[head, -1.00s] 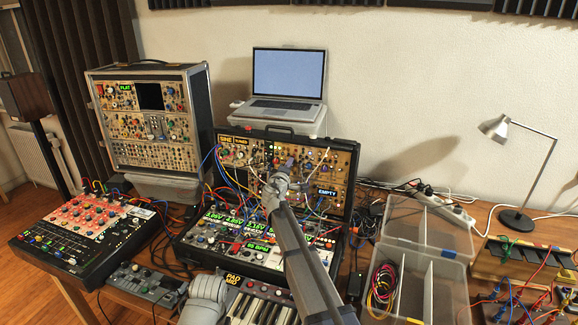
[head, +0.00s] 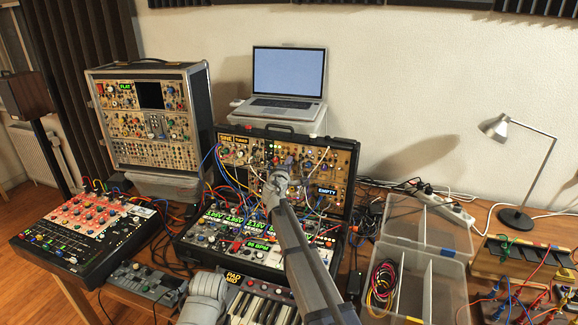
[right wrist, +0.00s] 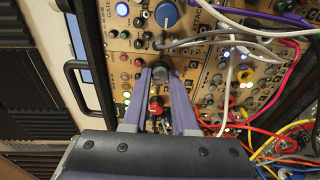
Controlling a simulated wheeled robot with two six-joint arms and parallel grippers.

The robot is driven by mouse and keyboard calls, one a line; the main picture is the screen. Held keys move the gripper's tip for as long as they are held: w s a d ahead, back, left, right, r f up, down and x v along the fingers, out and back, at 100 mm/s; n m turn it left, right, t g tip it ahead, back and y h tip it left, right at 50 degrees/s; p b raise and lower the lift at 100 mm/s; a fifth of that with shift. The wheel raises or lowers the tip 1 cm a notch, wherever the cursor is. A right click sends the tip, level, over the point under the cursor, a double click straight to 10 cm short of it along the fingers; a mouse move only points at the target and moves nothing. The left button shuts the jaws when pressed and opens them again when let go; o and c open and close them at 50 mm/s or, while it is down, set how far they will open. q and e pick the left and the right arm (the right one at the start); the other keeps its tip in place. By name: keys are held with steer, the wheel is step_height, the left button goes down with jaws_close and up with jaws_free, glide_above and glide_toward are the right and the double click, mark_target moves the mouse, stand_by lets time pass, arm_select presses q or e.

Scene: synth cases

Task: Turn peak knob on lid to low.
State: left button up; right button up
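The lid (head: 343,162) of the open synth case stands upright behind the lower half, with gold panels full of knobs and patch cables. My right gripper (head: 277,172) reaches up to the middle of the lid in the head view. In the right wrist view, my right gripper's two purple-grey fingers (right wrist: 159,72) stand close on either side of a dark grey knob (right wrist: 160,70). Whether they press on it is unclear. A red knob (right wrist: 155,105) shows between the fingers, and a large blue knob (right wrist: 166,13) is beyond the tips. I cannot read a peak label. My left gripper is not in view.
Patch cables (right wrist: 270,130) crowd the panel beside the fingers. The case handle (right wrist: 82,85) is at the left of the wrist view. A laptop (head: 287,75) stands behind the lid. A clear divided bin (head: 428,285) and a lamp (head: 515,218) are to the right.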

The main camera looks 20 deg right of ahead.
steer(key=o, duration=0.5)
steer(key=shift+c, duration=0.2)
steer(key=shift+s, duration=0.1)
steer(key=v, duration=0.7)
steer(key=shift+s+a+p, duration=0.2)
steer(key=shift+a+p, duration=0.05)
steer(key=shift+p, duration=0.15)
